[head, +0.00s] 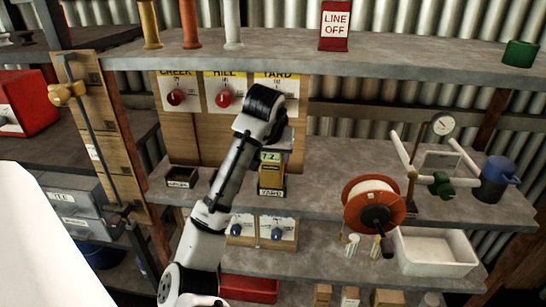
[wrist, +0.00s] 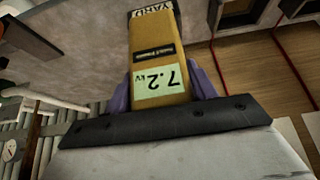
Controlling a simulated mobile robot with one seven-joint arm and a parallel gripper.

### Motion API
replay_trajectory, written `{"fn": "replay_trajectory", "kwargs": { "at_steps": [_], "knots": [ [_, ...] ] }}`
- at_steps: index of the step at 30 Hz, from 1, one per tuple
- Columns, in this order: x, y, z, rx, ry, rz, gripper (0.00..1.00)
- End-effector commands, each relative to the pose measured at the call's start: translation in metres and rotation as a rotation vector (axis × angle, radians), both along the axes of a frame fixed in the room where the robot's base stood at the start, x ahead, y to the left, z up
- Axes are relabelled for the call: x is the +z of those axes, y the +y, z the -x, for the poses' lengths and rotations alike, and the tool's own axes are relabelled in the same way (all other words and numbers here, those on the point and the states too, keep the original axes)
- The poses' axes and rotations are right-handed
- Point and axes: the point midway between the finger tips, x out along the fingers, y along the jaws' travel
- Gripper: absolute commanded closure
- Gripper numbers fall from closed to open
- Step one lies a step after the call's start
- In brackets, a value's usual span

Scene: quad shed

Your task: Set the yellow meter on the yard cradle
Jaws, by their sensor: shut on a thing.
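The yellow meter (head: 271,173) is upright over the middle shelf, its green display reading 7.2. In the wrist view the meter (wrist: 158,58) sits between the purple fingers of my gripper (wrist: 160,92), which is shut on it. In the head view my gripper (head: 268,146) is at the meter's top, partly hidden by my arm. The yard cradle (head: 272,193), with a white label, is at the meter's lower end. Its YARD label also shows in the wrist view (wrist: 152,9). I cannot tell whether the meter rests fully in it.
Another dark cradle (head: 182,177) stands left on the same shelf, apparently empty. The upper shelf (head: 300,58) overhangs behind my arm.

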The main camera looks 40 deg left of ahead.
Motion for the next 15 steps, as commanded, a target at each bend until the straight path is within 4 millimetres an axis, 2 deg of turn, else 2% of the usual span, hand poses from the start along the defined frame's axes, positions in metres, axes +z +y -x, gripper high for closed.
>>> {"fn": "replay_trajectory", "kwargs": {
  "at_steps": [3, 10, 15],
  "knots": [
    [0.004, 0.011, -0.016, 0.002, 0.000, -0.002, 0.76],
    [0.003, 0.020, -0.031, 0.003, 0.000, -0.001, 0.76],
    [-0.025, 0.020, -0.029, 0.003, 0.001, -0.001, 0.76]
  ]
}}
